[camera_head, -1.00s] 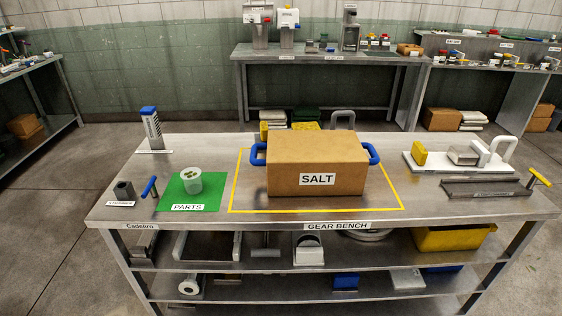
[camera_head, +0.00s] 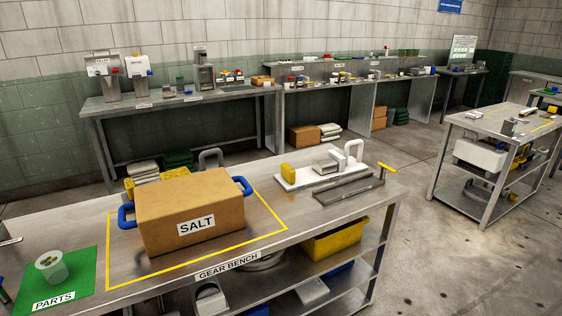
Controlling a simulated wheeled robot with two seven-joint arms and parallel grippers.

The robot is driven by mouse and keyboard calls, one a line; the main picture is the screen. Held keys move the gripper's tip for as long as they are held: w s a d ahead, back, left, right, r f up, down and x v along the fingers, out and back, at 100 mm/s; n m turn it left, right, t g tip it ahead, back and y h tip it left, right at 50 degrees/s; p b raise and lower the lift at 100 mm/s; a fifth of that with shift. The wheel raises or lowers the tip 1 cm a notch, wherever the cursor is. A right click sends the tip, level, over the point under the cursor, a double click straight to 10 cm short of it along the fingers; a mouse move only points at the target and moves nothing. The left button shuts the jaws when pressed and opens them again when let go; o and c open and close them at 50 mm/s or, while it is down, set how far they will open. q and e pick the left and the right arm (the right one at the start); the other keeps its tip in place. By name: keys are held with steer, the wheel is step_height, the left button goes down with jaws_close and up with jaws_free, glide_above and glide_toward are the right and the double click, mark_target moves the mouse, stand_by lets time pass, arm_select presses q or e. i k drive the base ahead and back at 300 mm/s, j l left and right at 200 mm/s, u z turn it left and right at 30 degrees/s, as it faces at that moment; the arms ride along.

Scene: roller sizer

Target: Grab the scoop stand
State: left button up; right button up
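I cannot pick out a scoop stand for sure; the labels on the far benches are too small to read. A metal bench labelled GEAR BENCH (camera_head: 300,229) is in front of me. On it stands a brown SALT box (camera_head: 192,213) with blue handles, inside a yellow outline. On the bench's right end is a white fixture (camera_head: 322,167) with a yellow block and an arched handle. Beside it lies a dark metal channel (camera_head: 347,190) with a yellow-topped piece at its end. Neither of my grippers is in view.
A green PARTS mat (camera_head: 75,279) with a whitish cup (camera_head: 52,265) is at lower left. A back bench (camera_head: 150,101) with dispensers runs along the wall. Another metal bench (camera_head: 483,128) stands at right. Open floor (camera_head: 410,235) lies between it and the gear bench.

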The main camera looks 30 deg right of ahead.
mark_target(333, 166)
steer(key=l+u, duration=0.2)
steer(key=l, duration=0.65)
steer(key=k+l+u, duration=0.2)
steer(key=l, duration=0.65)
steer(key=i, duration=0.1)
